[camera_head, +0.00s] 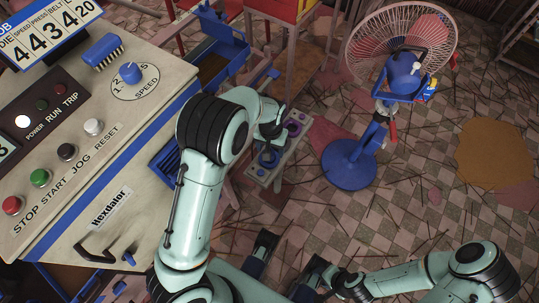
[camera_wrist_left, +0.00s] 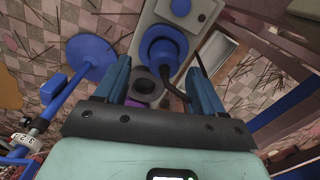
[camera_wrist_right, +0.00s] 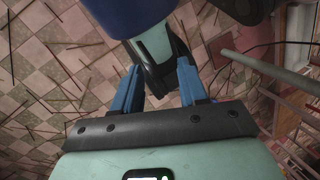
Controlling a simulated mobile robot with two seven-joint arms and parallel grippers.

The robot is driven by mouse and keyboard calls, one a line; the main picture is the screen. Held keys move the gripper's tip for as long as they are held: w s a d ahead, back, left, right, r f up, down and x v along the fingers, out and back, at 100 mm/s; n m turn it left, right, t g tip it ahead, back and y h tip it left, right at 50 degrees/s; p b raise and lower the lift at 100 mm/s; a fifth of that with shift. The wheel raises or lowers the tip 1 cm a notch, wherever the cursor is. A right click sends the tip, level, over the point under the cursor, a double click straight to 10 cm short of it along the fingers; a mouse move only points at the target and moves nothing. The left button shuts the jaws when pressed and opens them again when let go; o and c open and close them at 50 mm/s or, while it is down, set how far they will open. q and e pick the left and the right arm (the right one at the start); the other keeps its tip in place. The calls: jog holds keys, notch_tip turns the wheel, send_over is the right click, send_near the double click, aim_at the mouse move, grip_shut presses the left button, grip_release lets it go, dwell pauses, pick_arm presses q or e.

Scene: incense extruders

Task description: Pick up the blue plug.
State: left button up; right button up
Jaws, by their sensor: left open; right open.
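The blue plug (camera_wrist_left: 163,46) is a round blue piece with a dark cable, seated on a pale grey socket panel (camera_wrist_left: 214,12) in the left wrist view. In the head view, a blue round piece on the panel (camera_head: 268,158) shows below my left gripper (camera_head: 270,138), partly hidden by my arm. My left gripper (camera_wrist_left: 158,64) is open, its fingers on either side of the plug in the picture; I cannot tell the depth gap. A dark ring and purple part (camera_wrist_left: 143,88) lie beside the plug. My right gripper (camera_wrist_right: 160,76) is open, away from the panel.
A control cabinet (camera_head: 110,180) with buttons and a display stands at the left. A fan (camera_head: 352,165) with a blue base stands right of the panel. Frames and rails (camera_wrist_right: 285,75) flank my right gripper. Sticks litter the checkered floor (camera_head: 420,230).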

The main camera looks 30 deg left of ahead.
pick_arm(q)
jog(key=f, duration=0.1)
jog(key=f+b, duration=0.1)
jog(key=f, duration=0.3)
jog(key=shift+s+a+b, duration=0.15)
jog(key=shift+a+b, duration=0.15)
jog(key=c, duration=1.1)
pick_arm(e)
jog(key=shift+w+d+f+t, duration=0.2)
jog(key=shift+w+d+f, duration=0.1)
jog(key=shift+w+f, duration=0.3)
jog(key=shift+w+d+f+t, duration=0.25)
jog(key=shift+w+f, duration=0.15)
jog(key=shift+w, duration=0.25)
